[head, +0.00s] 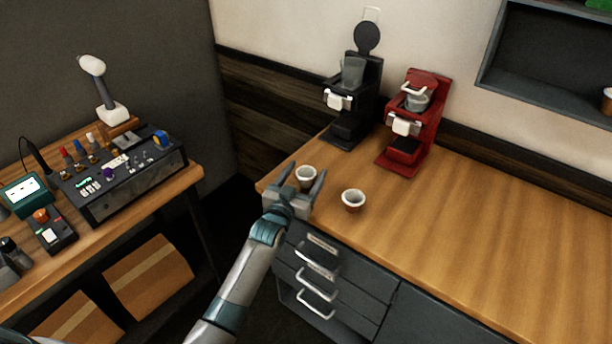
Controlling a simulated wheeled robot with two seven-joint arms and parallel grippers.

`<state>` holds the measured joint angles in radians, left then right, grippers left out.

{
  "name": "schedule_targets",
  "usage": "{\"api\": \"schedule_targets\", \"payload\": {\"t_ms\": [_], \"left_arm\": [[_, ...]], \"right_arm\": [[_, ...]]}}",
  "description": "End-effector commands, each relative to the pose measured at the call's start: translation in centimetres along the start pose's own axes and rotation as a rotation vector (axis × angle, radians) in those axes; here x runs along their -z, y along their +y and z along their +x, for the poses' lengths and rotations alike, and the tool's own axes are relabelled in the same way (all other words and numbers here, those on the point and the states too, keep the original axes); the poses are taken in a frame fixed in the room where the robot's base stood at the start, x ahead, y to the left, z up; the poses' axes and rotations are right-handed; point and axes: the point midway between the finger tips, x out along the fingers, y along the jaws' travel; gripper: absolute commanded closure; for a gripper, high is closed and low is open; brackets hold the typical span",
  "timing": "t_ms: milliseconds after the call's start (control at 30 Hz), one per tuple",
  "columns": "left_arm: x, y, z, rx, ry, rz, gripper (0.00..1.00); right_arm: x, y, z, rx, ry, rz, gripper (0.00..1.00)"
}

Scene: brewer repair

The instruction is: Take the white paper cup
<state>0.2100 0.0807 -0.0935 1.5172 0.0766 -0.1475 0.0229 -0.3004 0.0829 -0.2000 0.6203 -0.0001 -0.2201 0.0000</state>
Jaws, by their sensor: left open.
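A small white paper cup (306,173) stands upright on the wooden counter near its left front corner. My left gripper (306,169) is open, with one finger on each side of this cup in the picture; I cannot tell whether either finger touches it. The lower part of the cup is partly hidden by the gripper. A second small cup (353,200), pale with a brownish lower side, stands upright just to the right, apart from the gripper. My right gripper is not in view.
A black brewer (351,100) and a red brewer (415,125) stand at the back of the counter (500,230). Its right side is clear. Drawers with handles (316,283) sit below. A workbench with a control panel (125,175) is at left. A dark wall shelf (560,60) hangs upper right.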

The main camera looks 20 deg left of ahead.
Motion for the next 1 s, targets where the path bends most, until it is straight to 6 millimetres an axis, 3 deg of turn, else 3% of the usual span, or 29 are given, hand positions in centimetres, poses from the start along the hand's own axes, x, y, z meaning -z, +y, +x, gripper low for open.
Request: {"api": "schedule_targets", "payload": {"t_ms": [200, 667, 867, 1000], "left_arm": [[-0.07, 0.0, 1.34, 0.0, -0.001, 0.0, 0.32], [-0.11, 0.0, 1.36, 0.0, -0.001, 0.0, 0.32], [-0.11, -0.01, 1.35, 0.0, -0.001, 0.0, 0.74], [-0.1, -0.01, 1.35, 0.0, -0.001, 0.0, 0.74]], "right_arm": [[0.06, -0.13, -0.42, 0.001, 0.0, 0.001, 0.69], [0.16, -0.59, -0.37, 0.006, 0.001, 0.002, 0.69], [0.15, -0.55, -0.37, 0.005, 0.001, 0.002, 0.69], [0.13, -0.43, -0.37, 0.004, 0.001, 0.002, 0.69]]}}
